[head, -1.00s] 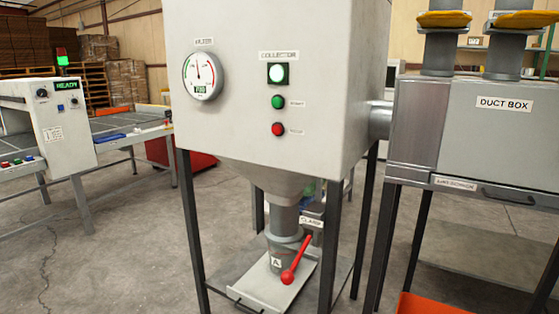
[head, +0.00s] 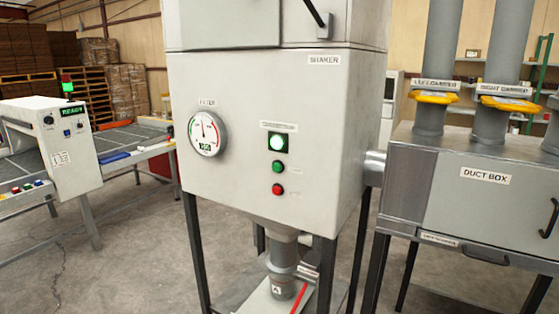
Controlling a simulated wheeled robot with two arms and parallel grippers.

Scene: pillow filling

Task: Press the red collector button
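The collector cabinet (head: 240,90) stands in the middle of the head view. On its front, under a small label, is a lit white-green lamp (head: 277,142). Below the lamp sits a green button (head: 278,167), and below that the red button (head: 278,190). A round filter gauge (head: 206,134) is to the left of the lamp, its digits blurred. Nothing covers the red button. Neither of my grippers is in view.
A duct box (head: 470,190) with yellow-handled dampers (head: 435,97) stands at the right. A clamp with a red lever (head: 299,299) is under the cabinet. A machine with a READY display (head: 72,111) is at the left. Concrete floor (head: 130,260) is open at front left.

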